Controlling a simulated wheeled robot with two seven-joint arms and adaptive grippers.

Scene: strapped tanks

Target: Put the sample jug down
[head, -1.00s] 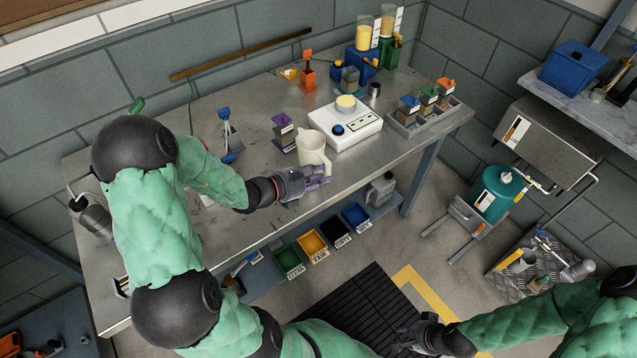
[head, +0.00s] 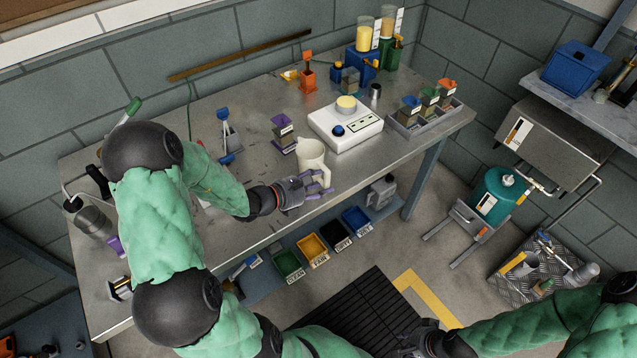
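The sample jug (head: 311,157) is a cream-white jug with a handle, upright at the front of the metal workbench (head: 240,240), in front of the white device. My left gripper (head: 320,186) is at the jug's handle, on its near side, with its fingers closed around the handle. The fingers partly hide the handle. The jug's base is at or very near the bench top; I cannot tell whether it touches. My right gripper (head: 412,340) is low at the bottom of the view, away from the bench, and its fingers are too dark to read.
A white device (head: 345,126) with a yellow-topped pan stands just behind the jug. A purple-topped container (head: 283,133) is close to its left. A grey rack (head: 424,119) of containers sits at the right. Bare bench lies right of the jug, along the front edge.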

